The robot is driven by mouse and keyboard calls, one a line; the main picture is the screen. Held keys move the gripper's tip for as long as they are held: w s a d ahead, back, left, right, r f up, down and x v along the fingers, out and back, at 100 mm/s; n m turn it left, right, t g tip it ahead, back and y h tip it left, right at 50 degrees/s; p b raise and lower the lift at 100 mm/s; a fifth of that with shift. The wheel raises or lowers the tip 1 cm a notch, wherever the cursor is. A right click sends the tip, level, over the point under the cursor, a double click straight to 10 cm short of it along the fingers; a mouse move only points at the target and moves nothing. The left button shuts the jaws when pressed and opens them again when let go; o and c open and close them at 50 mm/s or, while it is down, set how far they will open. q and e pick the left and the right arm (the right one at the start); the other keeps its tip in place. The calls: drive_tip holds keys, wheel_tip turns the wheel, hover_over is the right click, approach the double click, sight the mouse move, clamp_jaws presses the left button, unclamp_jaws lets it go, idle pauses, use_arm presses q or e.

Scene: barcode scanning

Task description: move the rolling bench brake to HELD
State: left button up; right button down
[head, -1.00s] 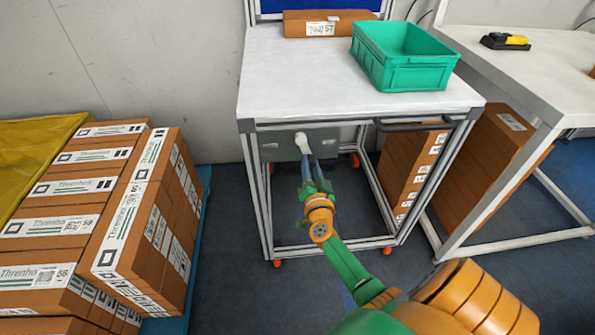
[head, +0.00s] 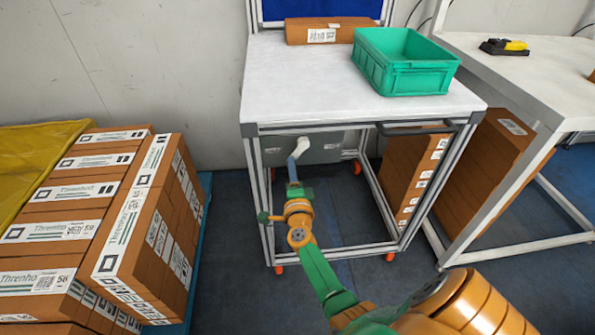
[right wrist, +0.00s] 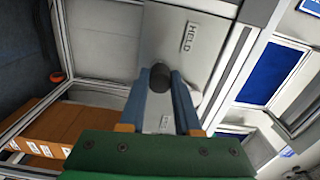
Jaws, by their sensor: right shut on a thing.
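The rolling bench (head: 355,80) stands ahead with a grey brake panel (head: 325,148) under its top. A pale brake lever (head: 301,146) sticks out from the panel and slants down to the left. My right gripper (head: 294,164) is shut on the lever's lower end. In the right wrist view, its blue fingers close around a dark round end (right wrist: 159,77). A HELD label (right wrist: 190,37) shows on the panel, apart from the fingertips. A second label (right wrist: 164,123) shows between the fingers, too small to read. My left gripper is out of view.
A green crate (head: 405,80) and a carton (head: 325,31) stand on the bench top. Stacked cartons (head: 140,225) stand on a pallet at left. A white table (head: 500,75) with a yellow and black scanner (head: 504,46) is at right. The floor in front of the bench is clear.

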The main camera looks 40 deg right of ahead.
drive_tip(key=shift+w+a+r+m, duration=0.2)
drive_tip(key=shift+a+r+m, duration=0.15)
drive_tip(key=shift+m, duration=0.55)
drive_tip(key=c, duration=0.6)
unclamp_jaws()
drive_tip(key=shift+w, duration=0.1)
drive_tip(key=v, duration=0.7)
drive_tip(key=shift+p, duration=0.45)
drive_tip(key=shift+a, duration=0.1)
